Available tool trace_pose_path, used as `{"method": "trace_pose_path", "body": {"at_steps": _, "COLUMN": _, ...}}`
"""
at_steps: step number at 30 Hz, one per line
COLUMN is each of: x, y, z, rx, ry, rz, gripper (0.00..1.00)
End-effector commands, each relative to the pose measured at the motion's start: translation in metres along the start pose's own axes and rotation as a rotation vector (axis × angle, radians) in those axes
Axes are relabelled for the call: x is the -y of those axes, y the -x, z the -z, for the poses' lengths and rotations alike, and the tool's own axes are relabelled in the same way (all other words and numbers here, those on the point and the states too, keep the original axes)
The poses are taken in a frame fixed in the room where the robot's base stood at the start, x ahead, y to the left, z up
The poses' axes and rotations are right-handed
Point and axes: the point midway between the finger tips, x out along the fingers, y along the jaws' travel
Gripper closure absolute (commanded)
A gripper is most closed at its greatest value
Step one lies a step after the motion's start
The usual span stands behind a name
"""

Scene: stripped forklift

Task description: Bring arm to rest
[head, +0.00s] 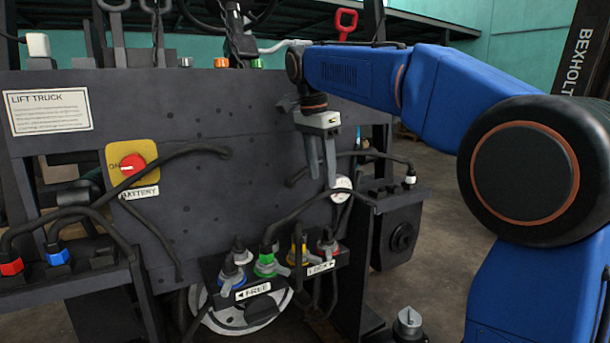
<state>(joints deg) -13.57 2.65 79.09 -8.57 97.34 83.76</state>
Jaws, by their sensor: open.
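My blue arm (432,95) reaches in from the right side of the head view and bends over toward the forklift's dark panel (215,110). My gripper (322,172) hangs from its end, fingers pointing down, in front of the panel's right part. The two fingers are apart with nothing visible between them.
A row of coloured connectors with levers, including a green one (267,265), sits below the gripper. A red battery button (132,165) is at left. Cables loop across the panel. A black box (400,235) stands at right. Open floor (440,210) lies beyond it.

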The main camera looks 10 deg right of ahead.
Motion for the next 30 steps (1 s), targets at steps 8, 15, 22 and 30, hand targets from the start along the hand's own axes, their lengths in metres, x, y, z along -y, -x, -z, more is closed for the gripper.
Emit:
{"method": "trace_pose_path", "body": {"at_steps": 8, "x": -0.058, "y": -0.02, "z": 0.005, "rx": 0.007, "ry": 0.189, "rz": 0.06, "gripper": 0.5}}
{"method": "trace_pose_path", "body": {"at_steps": 15, "x": -0.125, "y": -0.057, "z": 0.003, "rx": -0.004, "ry": 0.426, "rz": 0.135, "gripper": 0.5}}
{"method": "trace_pose_path", "body": {"at_steps": 22, "x": -0.188, "y": -0.102, "z": -0.006, "rx": -0.035, "ry": 0.644, "rz": 0.205, "gripper": 0.5}}
{"method": "trace_pose_path", "body": {"at_steps": 30, "x": -0.259, "y": -0.168, "z": -0.024, "rx": -0.101, "ry": 0.892, "rz": 0.278, "gripper": 0.5}}
